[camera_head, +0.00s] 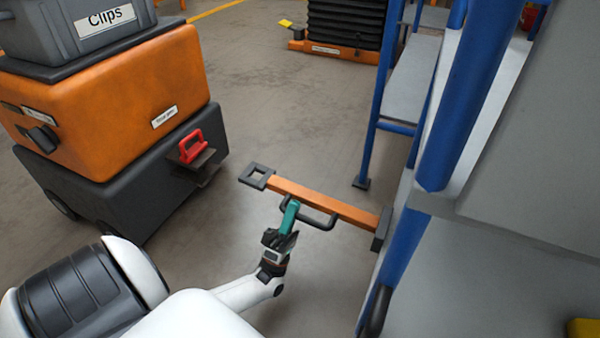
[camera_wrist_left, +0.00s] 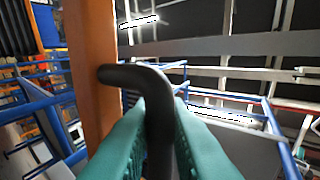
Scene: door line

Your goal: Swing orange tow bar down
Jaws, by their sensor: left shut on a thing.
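The orange tow bar (camera_head: 330,203) stretches from a dark mount at its right end, by the blue post, to a dark square eye at its left end. A black handle (camera_head: 318,222) stands out from its near side. My left gripper (camera_head: 290,213), with teal fingers, is shut on the handle near its left end. In the left wrist view the teal fingers (camera_wrist_left: 160,135) close around the black handle (camera_wrist_left: 135,76), and the orange bar (camera_wrist_left: 93,65) stands just left of it. My right gripper is not in view.
An orange and black tow vehicle (camera_head: 125,95) with a red hitch part (camera_head: 191,146) stands at the left, with a grey bin labelled Clips (camera_head: 85,25) on top. Blue shelving (camera_head: 375,100) and a grey body (camera_head: 530,130) stand at the right. Bare floor (camera_head: 275,120) lies between.

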